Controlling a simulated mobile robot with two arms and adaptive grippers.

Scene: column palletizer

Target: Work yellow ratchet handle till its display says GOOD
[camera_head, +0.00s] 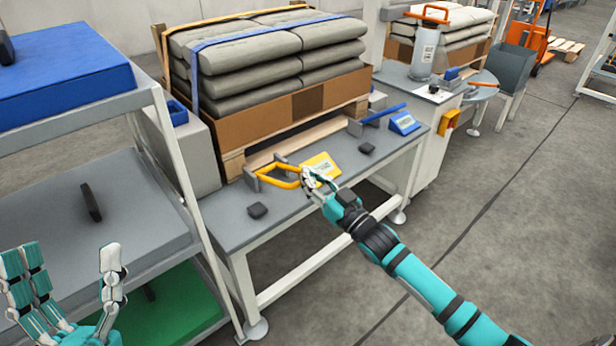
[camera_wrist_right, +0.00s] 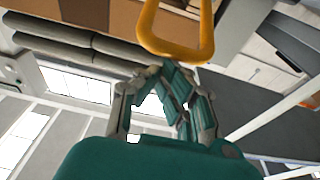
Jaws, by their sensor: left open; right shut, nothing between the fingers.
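The yellow ratchet handle (camera_head: 277,183) is a loop on the front part of the grey workbench, attached to a grey bracket. A yellow display box (camera_head: 322,166) sits just right of it; its text is too small to read. My right gripper (camera_head: 308,178) is shut and empty at the handle's right end, in front of the display box. In the right wrist view the yellow handle (camera_wrist_right: 180,52) loops just beyond my closed fingers (camera_wrist_right: 172,82); I cannot tell whether they touch. My left gripper (camera_head: 70,255) is open and empty at the lower left, away from the bench.
A blue handle (camera_head: 384,114) and blue display box (camera_head: 404,123) are farther right on the workbench (camera_head: 235,215). Strapped grey sacks (camera_head: 260,65) on a cardboard-sided pallet stand behind. A shelf rack (camera_head: 180,150) is at left.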

